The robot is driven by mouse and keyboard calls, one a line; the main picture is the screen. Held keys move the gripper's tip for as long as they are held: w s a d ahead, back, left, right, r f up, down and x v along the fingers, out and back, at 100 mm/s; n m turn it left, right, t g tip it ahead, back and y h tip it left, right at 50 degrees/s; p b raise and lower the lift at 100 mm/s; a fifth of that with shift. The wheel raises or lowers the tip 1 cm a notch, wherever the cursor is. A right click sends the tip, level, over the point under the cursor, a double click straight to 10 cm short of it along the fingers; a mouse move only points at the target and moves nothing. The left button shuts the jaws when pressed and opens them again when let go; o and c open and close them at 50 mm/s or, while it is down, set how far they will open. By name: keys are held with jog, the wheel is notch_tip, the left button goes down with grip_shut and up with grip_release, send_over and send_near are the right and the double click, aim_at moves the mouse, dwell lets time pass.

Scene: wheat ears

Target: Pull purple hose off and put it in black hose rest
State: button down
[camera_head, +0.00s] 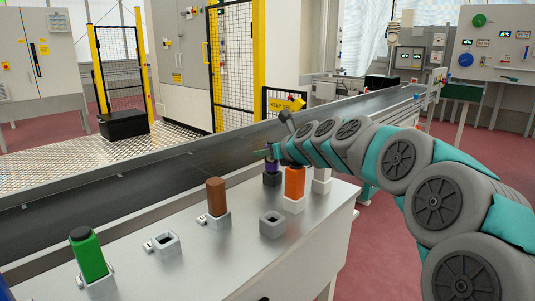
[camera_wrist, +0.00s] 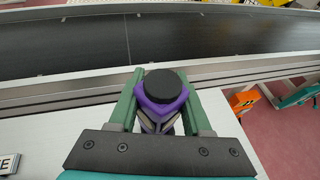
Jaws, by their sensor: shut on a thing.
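The purple hose (camera_head: 272,166) is upright at the far part of the grey table, partly hidden by my gripper. In the wrist view the purple hose (camera_wrist: 163,107) has a round black top and sits between two green fingers. My gripper (camera_head: 268,153) is shut on it; the fingers also show in the wrist view (camera_wrist: 163,100). The black hose rest (camera_head: 271,180) is directly below the purple hose in the head view. I cannot tell whether the hose's lower end is seated in it or just above it.
An orange hose (camera_head: 294,182) stands close by, right of the black rest. A brown hose (camera_head: 216,197) and a green hose (camera_head: 88,256) stand nearer. Two grey rests (camera_head: 272,224) (camera_head: 165,244) are empty. A dark conveyor (camera_head: 150,170) runs behind the table.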

jog(key=shift+r, duration=1.25)
dwell(0.3)
jog(key=shift+f, duration=0.55)
jog(key=shift+f, duration=1.05)
jog(key=shift+f, duration=0.25)
